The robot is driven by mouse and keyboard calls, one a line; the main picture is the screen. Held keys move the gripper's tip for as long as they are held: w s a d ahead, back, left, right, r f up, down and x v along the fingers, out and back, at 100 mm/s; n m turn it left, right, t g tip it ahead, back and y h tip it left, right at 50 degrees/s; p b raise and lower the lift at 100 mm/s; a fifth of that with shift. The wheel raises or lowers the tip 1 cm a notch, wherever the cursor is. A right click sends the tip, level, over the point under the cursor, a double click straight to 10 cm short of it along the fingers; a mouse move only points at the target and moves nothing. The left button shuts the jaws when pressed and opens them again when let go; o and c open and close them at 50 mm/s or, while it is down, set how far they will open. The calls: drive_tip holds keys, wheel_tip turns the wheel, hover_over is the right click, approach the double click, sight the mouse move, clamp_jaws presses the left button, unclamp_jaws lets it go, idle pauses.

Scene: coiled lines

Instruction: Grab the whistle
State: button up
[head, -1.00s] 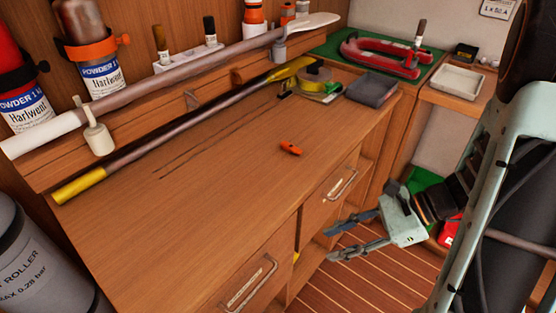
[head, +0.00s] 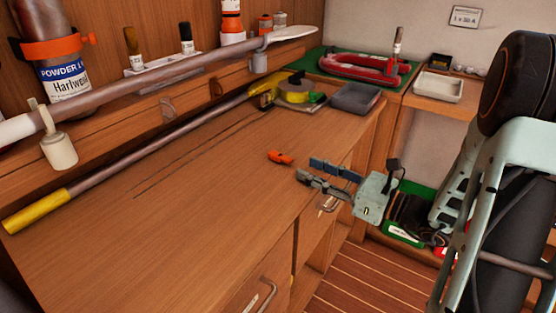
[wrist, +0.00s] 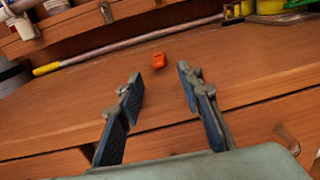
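The orange whistle (head: 280,157) lies on the wooden bench top, near its right front edge. In the wrist view the whistle (wrist: 159,61) sits beyond the fingertips, roughly between the lines of the two fingers. My gripper (head: 308,172) is open and empty, to the right of and close to the whistle in the head view. In the wrist view my gripper (wrist: 160,75) shows a wide gap between its blue-padded fingers. The fingers do not appear to touch the whistle.
A long pole with a yellow end (head: 38,211) lies along the back of the bench. A tape roll (head: 294,92) and a grey tray (head: 356,97) stand at the far end. Drawers with handles (head: 260,297) are below the front edge. The bench around the whistle is clear.

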sight(292, 162)
drive_tip(key=b+x, duration=0.1)
drive_tip(key=x, duration=0.4)
drive_tip(key=shift+w+a, duration=0.15)
drive_tip(key=shift+a, duration=0.2)
drive_tip(key=shift+c, duration=0.3)
clamp_jaws()
